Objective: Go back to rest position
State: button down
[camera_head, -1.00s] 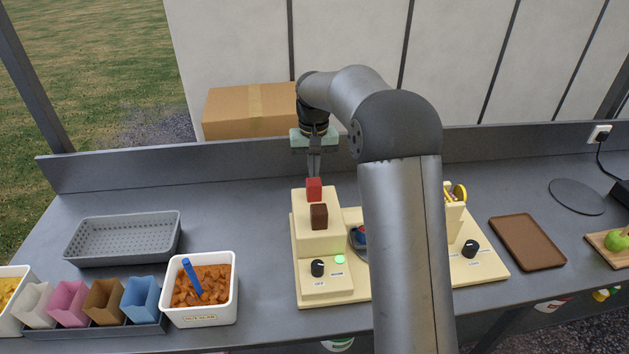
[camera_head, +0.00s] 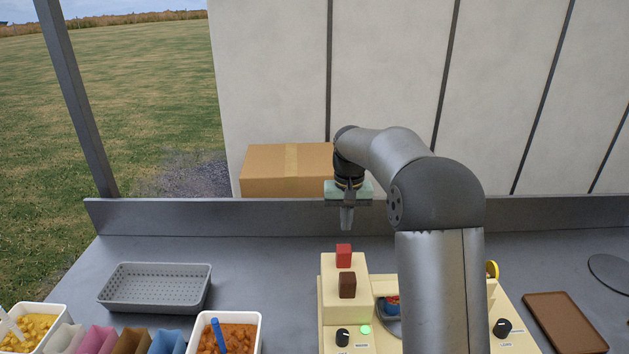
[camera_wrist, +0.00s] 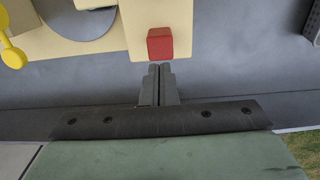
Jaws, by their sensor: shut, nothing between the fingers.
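My gripper (camera_head: 347,218) is shut and empty, pointing down above and a little behind the cream machine (camera_head: 330,290). In the wrist view my gripper (camera_wrist: 160,72) shows its two fingers together, just beside the red block (camera_wrist: 159,44) in the picture. In the head view the red block (camera_head: 343,255) stands at the top of the machine's raised part, below the fingertips, with a visible gap. A brown block (camera_head: 347,285) sits in front of it. My arm hides part of the machine.
A cardboard box (camera_head: 285,170) stands behind the counter's back wall (camera_head: 240,216). A grey perforated basket (camera_head: 150,312) and a white tub of orange-brown pieces (camera_head: 258,322) are on the left. A brown tray (camera_head: 565,322) lies on the right. The counter between basket and machine is clear.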

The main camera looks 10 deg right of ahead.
jog(key=s+t+b, duration=0.1)
jog(key=s+b, duration=0.1)
jog(key=s, duration=2.7)
jog(key=s+f, duration=0.4)
jog(key=s, duration=0.4)
notch_tip(320, 180, down, 9)
jog(key=n+b, duration=0.1)
jog(key=b, duration=0.7)
jog(key=shift+w+a+f+g+b, duration=0.15)
jog(key=shift+a+g+b, duration=0.15)
jog(key=shift+b, duration=0.1)
